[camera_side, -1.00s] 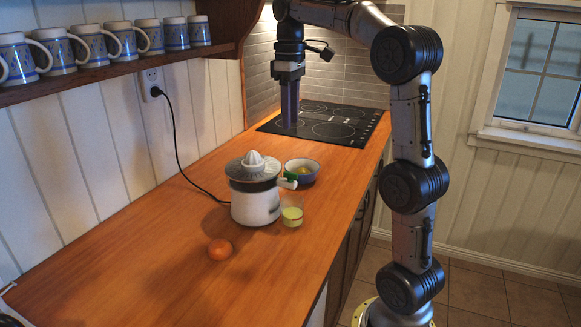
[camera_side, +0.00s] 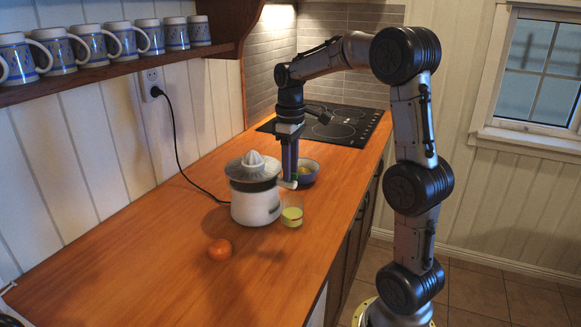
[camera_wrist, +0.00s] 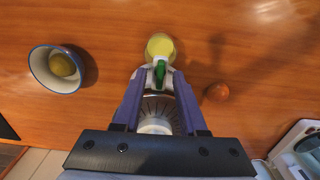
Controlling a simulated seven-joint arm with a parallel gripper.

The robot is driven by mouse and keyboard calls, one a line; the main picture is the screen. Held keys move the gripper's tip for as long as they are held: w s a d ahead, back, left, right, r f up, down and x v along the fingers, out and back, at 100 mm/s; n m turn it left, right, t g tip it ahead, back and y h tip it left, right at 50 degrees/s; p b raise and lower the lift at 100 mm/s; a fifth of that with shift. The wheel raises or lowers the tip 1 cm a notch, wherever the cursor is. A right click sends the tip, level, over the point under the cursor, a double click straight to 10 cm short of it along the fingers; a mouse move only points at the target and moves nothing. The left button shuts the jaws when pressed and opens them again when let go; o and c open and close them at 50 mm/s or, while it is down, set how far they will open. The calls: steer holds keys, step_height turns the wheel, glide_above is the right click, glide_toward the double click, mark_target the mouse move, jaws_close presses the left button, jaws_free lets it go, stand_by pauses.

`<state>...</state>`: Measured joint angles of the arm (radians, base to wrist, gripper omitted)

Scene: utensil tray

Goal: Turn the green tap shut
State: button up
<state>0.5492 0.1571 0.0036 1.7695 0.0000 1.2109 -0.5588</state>
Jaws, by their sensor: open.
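The green tap (camera_wrist: 160,72) sits on the white spout of the juicer (camera_side: 255,205). In the wrist view it shows between my gripper's two fingers, which are open and apart from it on both sides. My gripper (camera_side: 290,176) points down right at the spout in the side view and hides most of the tap there. A glass of yellow-green juice (camera_side: 292,215) stands under the spout; it also shows in the wrist view (camera_wrist: 160,46).
A bowl (camera_side: 309,172) with a yellow-green fruit stands just behind the spout. An orange fruit (camera_side: 220,249) lies in front of the juicer. A black cord runs from the juicer to the wall socket (camera_side: 151,84).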

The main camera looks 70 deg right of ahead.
steer(key=shift+c, duration=0.2)
jaws_close()
steer(key=shift+m, duration=0.3)
steer(key=m, duration=0.3)
steer(key=shift+m, duration=0.4)
steer(key=m, duration=1.3)
steer(key=shift+m, duration=0.3)
stand_by(0.3)
